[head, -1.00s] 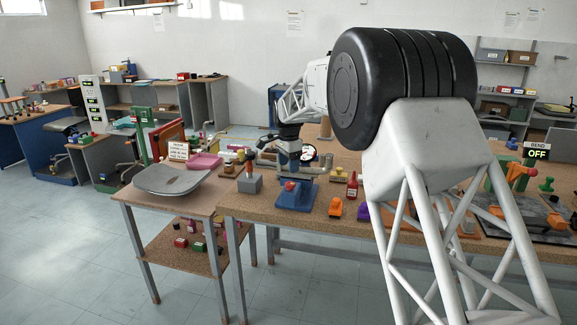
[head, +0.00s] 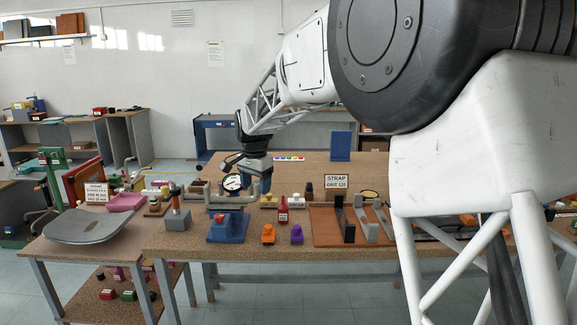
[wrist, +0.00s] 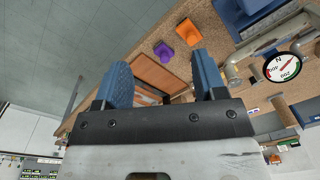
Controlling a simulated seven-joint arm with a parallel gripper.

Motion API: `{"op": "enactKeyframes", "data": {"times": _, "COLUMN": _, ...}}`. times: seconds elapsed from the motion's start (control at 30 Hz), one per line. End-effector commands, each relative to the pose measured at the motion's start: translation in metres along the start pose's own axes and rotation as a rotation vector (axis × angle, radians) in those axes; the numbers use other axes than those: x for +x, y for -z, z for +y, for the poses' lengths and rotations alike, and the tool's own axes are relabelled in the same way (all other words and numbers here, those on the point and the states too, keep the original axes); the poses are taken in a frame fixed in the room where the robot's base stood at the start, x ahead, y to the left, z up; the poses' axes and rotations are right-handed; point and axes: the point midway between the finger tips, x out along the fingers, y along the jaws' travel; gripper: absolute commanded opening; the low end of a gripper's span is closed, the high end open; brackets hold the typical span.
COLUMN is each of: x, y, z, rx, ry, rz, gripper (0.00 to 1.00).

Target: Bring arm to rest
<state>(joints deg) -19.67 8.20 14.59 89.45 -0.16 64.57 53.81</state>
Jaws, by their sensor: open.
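My gripper (head: 257,184) hangs over the cork-topped workbench (head: 172,243) in the head view, above and behind the blue block with a red top (head: 228,227). In the wrist view its two blue fingers stand well apart (wrist: 163,78), with nothing between them. A round gauge (head: 233,183) on grey pipework is close beside the gripper in the head view. The gauge also shows in the wrist view (wrist: 281,67), to the right of the fingers. My white arm crosses the right of the head view and hides part of the bench.
Orange (head: 268,234) and purple (head: 297,233) pieces and a red bottle (head: 283,209) stand near the bench's front. A brown tray (head: 325,226) lies to their right. A STRAP sign (head: 336,182) stands behind it. A grey seat shell (head: 85,227) rests on the left table.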

Motion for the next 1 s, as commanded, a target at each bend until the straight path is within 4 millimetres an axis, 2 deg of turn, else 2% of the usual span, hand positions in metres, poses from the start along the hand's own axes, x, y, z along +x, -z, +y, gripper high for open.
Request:
{"op": "enactKeyframes", "data": {"times": 0.03, "x": -0.007, "y": -0.001, "z": 0.017, "rx": -0.011, "ry": 0.004, "rz": 0.004, "gripper": 0.64}}
{"op": "enactKeyframes", "data": {"times": 0.23, "x": -0.028, "y": -0.012, "z": 0.076, "rx": -0.07, "ry": 0.016, "rz": 0.018, "gripper": 0.64}}
{"op": "enactKeyframes", "data": {"times": 0.53, "x": -0.048, "y": -0.036, "z": 0.165, "rx": -0.159, "ry": 0.029, "rz": 0.042, "gripper": 0.64}}
{"op": "enactKeyframes", "data": {"times": 1.0, "x": -0.056, "y": -0.092, "z": 0.297, "rx": -0.299, "ry": 0.042, "rz": 0.086, "gripper": 0.64}}
